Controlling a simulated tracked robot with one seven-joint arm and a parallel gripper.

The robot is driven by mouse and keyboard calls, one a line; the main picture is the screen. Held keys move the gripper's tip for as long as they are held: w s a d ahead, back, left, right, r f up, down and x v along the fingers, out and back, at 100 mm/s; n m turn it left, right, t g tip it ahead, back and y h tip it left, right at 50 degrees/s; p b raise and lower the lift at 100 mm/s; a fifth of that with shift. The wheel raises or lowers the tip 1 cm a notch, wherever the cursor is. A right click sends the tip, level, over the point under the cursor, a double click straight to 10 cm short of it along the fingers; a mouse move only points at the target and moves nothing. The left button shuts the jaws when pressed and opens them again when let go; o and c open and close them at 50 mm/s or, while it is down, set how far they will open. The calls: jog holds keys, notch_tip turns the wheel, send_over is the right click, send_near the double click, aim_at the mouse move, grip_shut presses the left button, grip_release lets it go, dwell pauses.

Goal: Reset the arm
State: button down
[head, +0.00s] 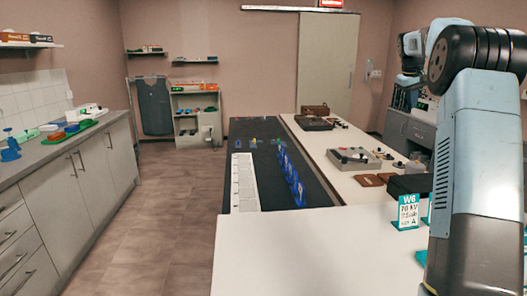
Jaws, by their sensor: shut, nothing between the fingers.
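My arm (474,170) stands at the right side of the head view, with a light blue link and a black joint at the top. A further part of it reaches back behind that joint, at the upper right. I cannot make out my gripper or its fingers in this view. The arm hides part of the right counter and what is behind it.
A long dark table (258,170) with blue upright pieces runs down the middle. A white counter (285,255) lies in front, with a W6 sign (408,212) near my arm. Cabinets (75,180) line the left wall. The floor (165,215) between is clear.

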jog(key=s+a+r+t, duration=0.1)
jog(key=s+a+r, duration=0.5)
jog(key=s, duration=0.4)
jog(key=s+a+y, duration=0.2)
jog(key=s+a, duration=1)
jog(key=s, duration=0.2)
jog(key=s+a+f, duration=0.4)
jog(key=s+f, duration=0.1)
jog(key=s, duration=0.4)
jog(key=s+a+f+t+y, duration=0.1)
jog(key=s+a+f, duration=0.3)
jog(key=s, duration=0.5)
jog(key=s+a+f+m+t, duration=0.1)
jog(key=s+a+f, duration=0.3)
jog(key=s, duration=0.5)
notch_tip(320, 180, down, 3)
jog(key=shift+r+y, duration=0.2)
jog(key=shift+y, duration=0.1)
jog(key=shift+s, duration=0.2)
